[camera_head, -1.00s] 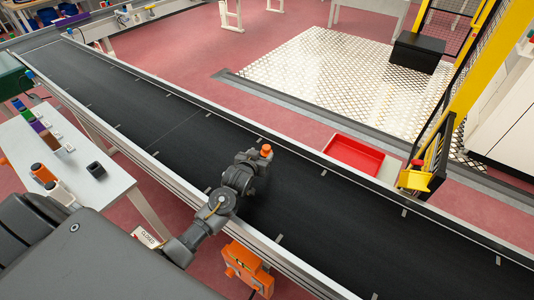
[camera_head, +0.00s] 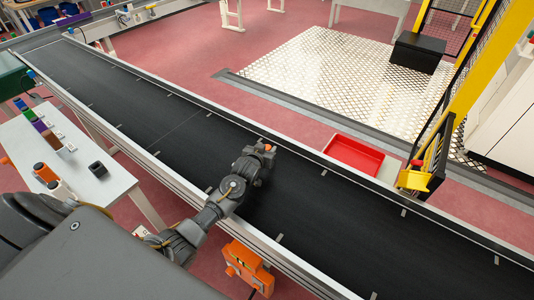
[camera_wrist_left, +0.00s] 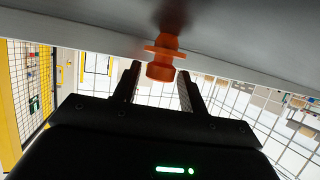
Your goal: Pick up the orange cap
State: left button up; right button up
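The orange cap (camera_wrist_left: 162,58) shows in the left wrist view as a small stepped piece with a wide flange, against a grey surface at the top. My left gripper (camera_wrist_left: 158,84) is open, with one finger on each side of the cap's line. Gaps show between the cap and both fingers, and I cannot tell how deep it sits between them. My right gripper is not in view.
The conveyor belt (camera_head: 350,215) runs diagonally with raised light rails. A red tray (camera_head: 354,153) lies beyond its far rail, near a yellow frame (camera_head: 415,180). An orange device (camera_head: 247,268) is at the near rail. A white table (camera_head: 100,185) with small objects stands left.

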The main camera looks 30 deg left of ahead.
pick_arm(q)
jog(key=c, duration=0.7)
jog(key=shift+r, duration=0.45)
notch_tip(320, 180, up, 2)
jog(key=shift+r+b, duration=0.25)
jog(key=shift+b, duration=0.05)
jog(key=w+r+v, duration=0.1)
jog(key=r+v, duration=0.2)
jog(key=v, duration=1.3)
jog(key=shift+r, duration=0.3)
